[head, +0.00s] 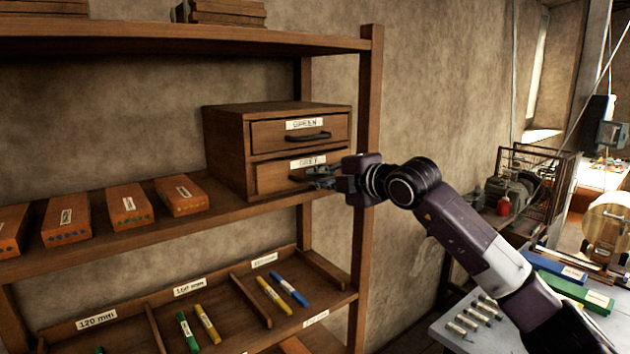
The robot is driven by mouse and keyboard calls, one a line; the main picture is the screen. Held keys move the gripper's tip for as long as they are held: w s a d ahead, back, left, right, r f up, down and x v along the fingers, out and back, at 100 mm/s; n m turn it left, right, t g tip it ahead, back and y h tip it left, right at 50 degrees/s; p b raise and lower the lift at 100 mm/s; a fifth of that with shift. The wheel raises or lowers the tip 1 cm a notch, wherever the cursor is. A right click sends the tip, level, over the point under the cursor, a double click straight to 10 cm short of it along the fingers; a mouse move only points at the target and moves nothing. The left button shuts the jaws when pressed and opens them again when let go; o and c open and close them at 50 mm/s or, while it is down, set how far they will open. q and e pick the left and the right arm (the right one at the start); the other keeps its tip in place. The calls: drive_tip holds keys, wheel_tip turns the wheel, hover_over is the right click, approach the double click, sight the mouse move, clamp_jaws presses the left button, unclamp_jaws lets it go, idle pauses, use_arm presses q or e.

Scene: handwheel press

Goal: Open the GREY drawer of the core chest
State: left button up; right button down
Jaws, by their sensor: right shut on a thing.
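The core chest (228,150) is a small wooden chest with two drawers, standing on the middle shelf at the rack's right end. Its upper drawer (270,135), labelled GREEN, is closed and has a dark bar handle. The lower GREY drawer (272,178) looks flush or nearly flush with the chest front. My right gripper (318,177) reaches in from the right and is shut on the GREY drawer's handle, which its fingers mostly hide. My left gripper is not in view.
The rack's right post (366,190) stands close beside my right gripper. Several orange boxes (128,206) sit left of the chest. A lower tray (130,335) holds coloured sticks. A grey table (452,335) with small cylinders is at lower right.

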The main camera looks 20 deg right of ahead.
drive_tip(key=f+b+v, duration=0.1)
drive_tip(key=b+v, duration=0.4)
drive_tip(key=v, duration=0.3)
drive_tip(key=f+b+v, duration=0.2)
drive_tip(key=b+v, duration=0.4)
drive_tip(key=v, duration=0.2)
drive_tip(key=shift+s+d+f, duration=0.2)
drive_tip(key=shift+s+f, duration=0.1)
drive_tip(key=shift+s, duration=0.4)
drive_tip(key=c, duration=2.3)
unclamp_jaws()
drive_tip(key=shift+c, duration=0.2)
drive_tip(key=v, duration=1.2)
